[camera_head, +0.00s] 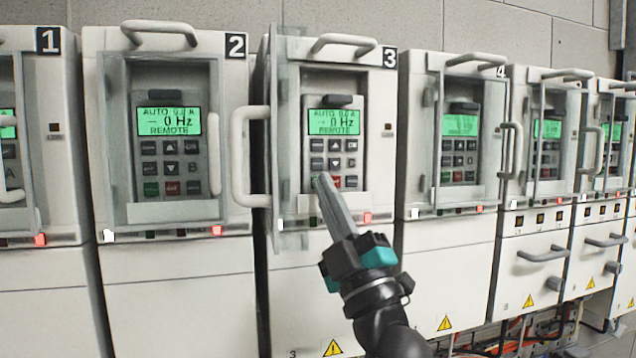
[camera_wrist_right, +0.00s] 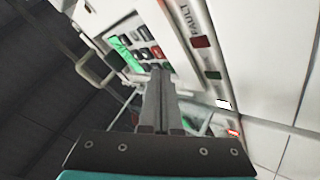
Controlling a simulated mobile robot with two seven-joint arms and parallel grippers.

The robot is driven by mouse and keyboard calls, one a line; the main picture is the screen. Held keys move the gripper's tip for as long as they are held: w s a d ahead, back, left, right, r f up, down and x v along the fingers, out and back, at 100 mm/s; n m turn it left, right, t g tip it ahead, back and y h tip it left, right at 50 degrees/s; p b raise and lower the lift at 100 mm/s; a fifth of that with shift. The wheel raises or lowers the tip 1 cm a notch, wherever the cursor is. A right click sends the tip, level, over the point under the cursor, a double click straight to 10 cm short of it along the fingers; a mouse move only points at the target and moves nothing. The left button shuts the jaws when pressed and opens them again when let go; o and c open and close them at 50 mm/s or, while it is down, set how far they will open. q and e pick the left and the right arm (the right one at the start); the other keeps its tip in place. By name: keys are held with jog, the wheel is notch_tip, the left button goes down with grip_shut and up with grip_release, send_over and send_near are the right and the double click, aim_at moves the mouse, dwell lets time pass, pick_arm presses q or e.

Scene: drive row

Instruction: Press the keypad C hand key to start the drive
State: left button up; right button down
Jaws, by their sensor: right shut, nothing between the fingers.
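Drive 3 (camera_head: 377,90) stands in the middle of the row, its clear cover (camera_head: 290,120) swung out to the left. Its keypad display (camera_head: 334,122) is lit green and reads AUTO, 0 Hz, REMOTE. I take this keypad (camera_head: 334,163) for keypad C, though I cannot read its letter clearly. My right gripper (camera_head: 323,178) is shut and empty, its fingertips over the lower left of the keypad, hiding the key there. The wrist view shows the closed fingers (camera_wrist_right: 157,72) close to the keys (camera_wrist_right: 142,35). I cannot tell if they touch. My left gripper is not in view.
Drive 2 (camera_head: 235,75) and drive 4 (camera_head: 425,130) stand on either side with clear covers over their keypads. The open cover's handle (camera_head: 243,157) sticks out left of drive 3. Cables (camera_head: 480,338) show at the lower right.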

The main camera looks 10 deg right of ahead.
jog(key=shift+s, duration=0.1)
dwell(0.5)
jog(key=shift+s+p, duration=0.3)
jog(key=shift+s, duration=0.3)
jog(key=s+p, duration=0.1)
jog(key=s, duration=0.4)
jog(key=shift+d, duration=0.15)
dwell(1.3)
